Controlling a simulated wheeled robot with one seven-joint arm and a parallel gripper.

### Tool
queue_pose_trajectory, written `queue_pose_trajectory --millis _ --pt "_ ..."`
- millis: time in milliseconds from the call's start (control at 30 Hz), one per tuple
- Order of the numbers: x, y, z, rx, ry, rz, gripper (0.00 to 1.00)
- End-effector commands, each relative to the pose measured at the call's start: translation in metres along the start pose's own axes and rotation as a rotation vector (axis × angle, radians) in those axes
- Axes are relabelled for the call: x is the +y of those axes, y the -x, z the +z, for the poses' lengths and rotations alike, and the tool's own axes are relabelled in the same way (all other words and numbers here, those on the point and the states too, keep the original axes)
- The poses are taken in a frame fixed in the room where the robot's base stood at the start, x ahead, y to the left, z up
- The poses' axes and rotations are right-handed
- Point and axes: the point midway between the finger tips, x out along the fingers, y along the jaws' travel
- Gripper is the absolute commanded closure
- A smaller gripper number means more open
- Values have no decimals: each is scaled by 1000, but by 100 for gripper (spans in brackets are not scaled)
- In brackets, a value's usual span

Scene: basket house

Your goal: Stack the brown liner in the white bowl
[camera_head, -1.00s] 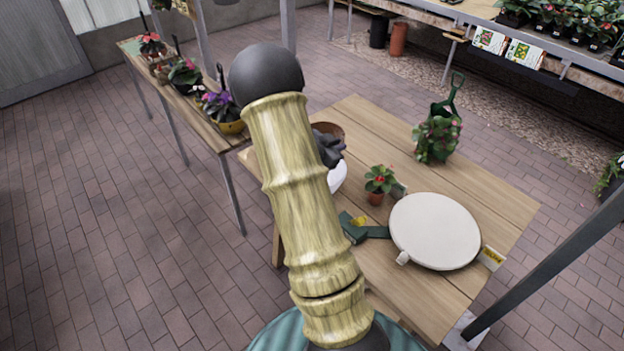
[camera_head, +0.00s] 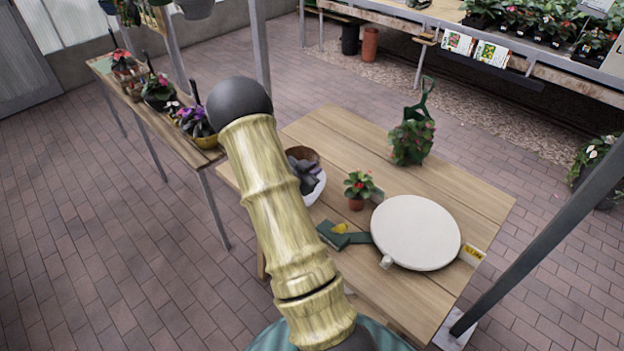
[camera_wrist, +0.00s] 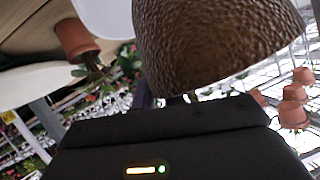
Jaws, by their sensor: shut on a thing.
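The brown liner (camera_head: 303,154) shows just past my dark gripper (camera_head: 304,174) in the head view, partly hidden by it. It fills the upper middle of the wrist view (camera_wrist: 205,45), tilted, with its textured wall close to the camera. My gripper is shut on the liner; its fingertips are mostly hidden. The white bowl (camera_head: 316,190) is at the table's left side, below and right of my gripper in the picture, partly covered by the gripper and arm. I cannot tell whether the liner is above the bowl or partly inside it.
A small potted red flower (camera_head: 357,188) stands right of the bowl. A leafy plant (camera_head: 411,143) stands at the back. The table's middle back is bare.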

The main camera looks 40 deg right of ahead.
Motion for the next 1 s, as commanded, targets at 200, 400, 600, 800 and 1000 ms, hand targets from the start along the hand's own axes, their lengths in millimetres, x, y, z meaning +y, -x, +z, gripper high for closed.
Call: queue_pose_trajectory --millis 200,400,600,800,1000 --pt "0 -1 2 0 1 0 100" --pt "7 -10 22 -1 4 1 100" --pt "11 -16 36 0 0 0 100" --pt "11 -16 36 0 0 -1 100" --pt "13 -19 41 1 -1 0 100"
